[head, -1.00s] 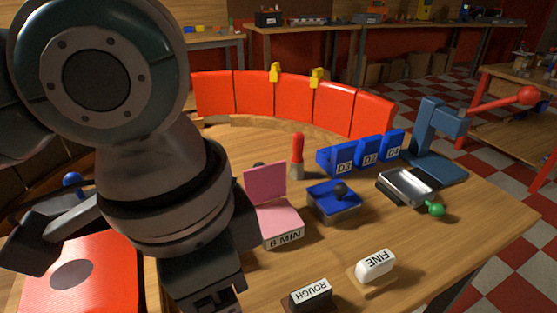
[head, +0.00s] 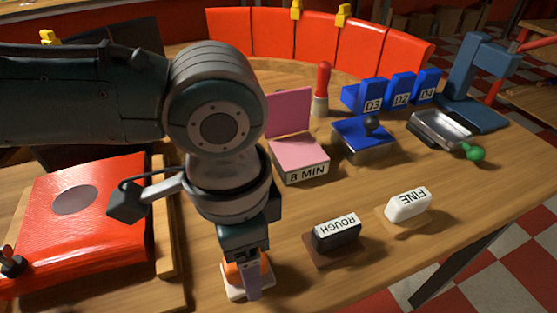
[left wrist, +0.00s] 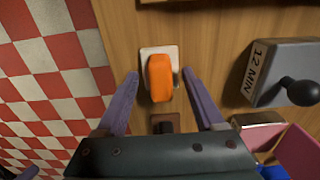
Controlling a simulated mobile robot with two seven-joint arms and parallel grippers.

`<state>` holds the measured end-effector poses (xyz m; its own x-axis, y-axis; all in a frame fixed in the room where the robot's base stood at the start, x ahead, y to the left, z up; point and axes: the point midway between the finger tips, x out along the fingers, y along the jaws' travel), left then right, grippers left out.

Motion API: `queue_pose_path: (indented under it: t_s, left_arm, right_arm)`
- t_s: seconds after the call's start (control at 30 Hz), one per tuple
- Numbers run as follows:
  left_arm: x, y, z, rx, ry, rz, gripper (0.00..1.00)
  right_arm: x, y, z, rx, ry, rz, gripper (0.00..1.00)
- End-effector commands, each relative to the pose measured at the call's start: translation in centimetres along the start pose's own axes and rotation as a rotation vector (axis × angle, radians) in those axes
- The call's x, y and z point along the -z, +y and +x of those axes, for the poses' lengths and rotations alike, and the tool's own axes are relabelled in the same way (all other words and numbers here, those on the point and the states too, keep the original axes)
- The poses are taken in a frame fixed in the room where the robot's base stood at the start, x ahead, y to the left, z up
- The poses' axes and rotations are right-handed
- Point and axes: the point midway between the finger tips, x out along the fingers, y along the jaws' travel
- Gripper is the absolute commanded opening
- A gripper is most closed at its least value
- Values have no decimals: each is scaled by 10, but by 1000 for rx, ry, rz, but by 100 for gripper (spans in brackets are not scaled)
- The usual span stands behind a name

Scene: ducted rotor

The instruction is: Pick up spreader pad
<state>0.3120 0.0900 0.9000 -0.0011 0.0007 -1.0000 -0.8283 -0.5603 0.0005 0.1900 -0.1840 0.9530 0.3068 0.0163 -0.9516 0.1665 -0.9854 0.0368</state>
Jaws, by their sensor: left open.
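The spreader pad looks to be the orange block on a pale square base. In the left wrist view the orange block (left wrist: 160,78) stands on the wooden table, close to its edge. In the head view its pale base (head: 234,291) shows low in the picture, partly hidden by my gripper. My left gripper (head: 253,280) points down over it. In the left wrist view the purple fingers of the open left gripper (left wrist: 160,74) stand on either side of the block, with a gap at each side.
A black ROUGH block (head: 337,233) and a white FINE block (head: 408,206) stand to the right. A pink 8 MIN box (head: 299,158) lies behind. A grey 12 MIN box (left wrist: 283,72) with a black knob is nearby. A red pad (head: 100,225) lies left.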

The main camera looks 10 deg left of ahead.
Motion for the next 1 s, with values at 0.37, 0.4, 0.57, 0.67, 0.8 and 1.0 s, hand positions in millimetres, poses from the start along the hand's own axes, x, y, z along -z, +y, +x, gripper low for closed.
queue_pose_path:
  t_s: [0.37,0.4,0.57,0.67,0.8,1.0]
  left_arm:
    - [0,0,4,0,1,1,60]
    - [0,0,4,0,1,1,55]
    - [0,0,4,0,1,1,37]
    - [0,0,4,0,1,1,26]
    - [0,0,4,0,1,1,10]
    - [0,0,4,0,1,1,0]
  right_arm:
    - [-1,0,1,-1,-1,-2,66]
    - [-1,0,1,-1,-1,-2,66]
    - [-1,0,1,-1,-1,-2,66]
    - [-1,0,1,1,-1,0,66]
    - [-1,-1,1,3,-1,3,66]
    - [-1,-2,1,4,-1,4,66]
